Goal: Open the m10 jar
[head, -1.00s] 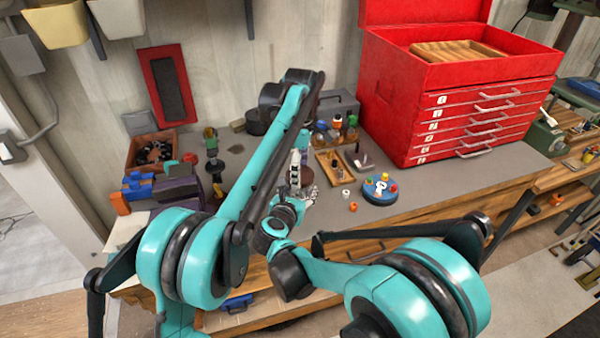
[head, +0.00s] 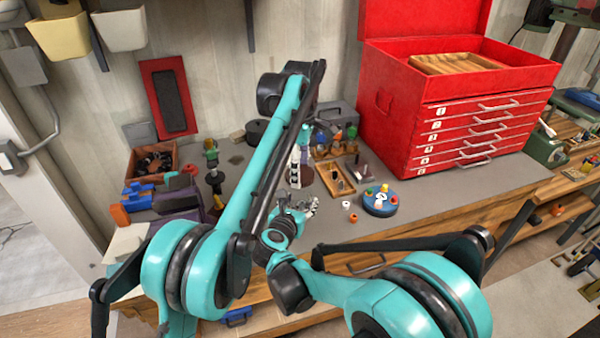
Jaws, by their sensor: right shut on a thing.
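My right gripper (head: 308,206) is low over the front of the bench, left of the blue round piece. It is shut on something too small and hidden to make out. My left arm crosses the middle of the view. Its white and black end part (head: 295,172) points down just above my right gripper, and its fingertips are not clear. A dark brown round thing (head: 307,178) shows behind these parts, partly covered. Several small jars (head: 337,135) stand at the back of the bench. No m10 label can be read, so I cannot tell which is the m10 jar.
A red tool chest (head: 470,125) stands at the back right. A wooden tray (head: 334,180) and blue round piece (head: 380,201) lie on the grey bench (head: 440,190). A brown box (head: 153,162) and blue parts are at left. The bench's right front is clear.

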